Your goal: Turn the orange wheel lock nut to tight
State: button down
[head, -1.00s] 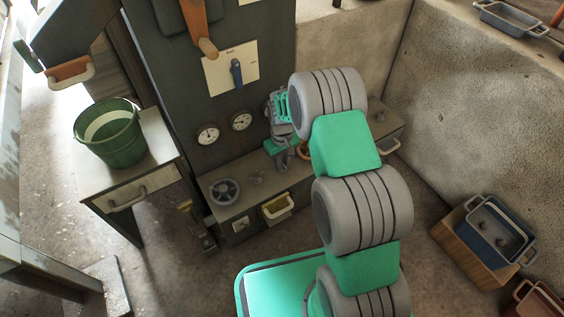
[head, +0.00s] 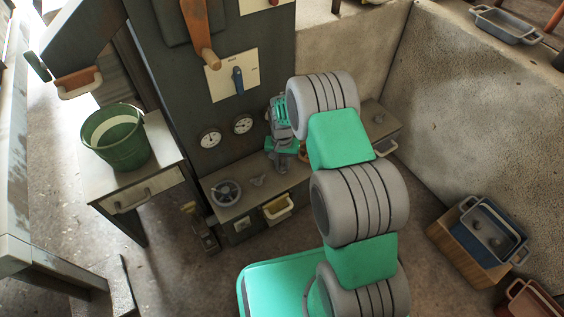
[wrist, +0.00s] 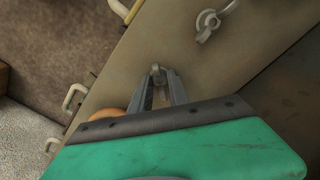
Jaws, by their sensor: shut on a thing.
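The orange wheel (wrist: 112,113) shows in the wrist view as a rounded orange edge, mostly hidden behind my gripper's body. In the head view only a sliver of it (head: 303,156) shows beside my arm. My gripper (wrist: 158,78) points down at the bench top, its two grey fingers close together on a small grey part (wrist: 155,70) with a rounded end. This part looks like the lock nut, beside the wheel; its lower portion is hidden between the fingers. I cannot tell how tight it is.
The bench top (head: 230,212) carries a grey handwheel (head: 226,193) and a small grey fitting (head: 258,180). A dark panel with gauges (head: 243,124) and a blue lever (head: 238,80) rises behind.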

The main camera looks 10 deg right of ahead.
aim_at(282, 167)
jog(key=m+p, duration=0.1)
jog(key=m, duration=0.4)
jog(key=shift+a+m, duration=0.1)
jog(key=shift+m, duration=0.2)
jog(key=m+p, duration=0.1)
jog(key=m, duration=0.3)
jog(key=shift+m, duration=0.3)
jog(key=c, duration=1.5)
grip_release()
jog(key=shift+o, duration=1.2)
notch_tip(282, 167, up, 8)
jog(key=p, duration=0.3)
jog(key=shift+f, duration=0.1)
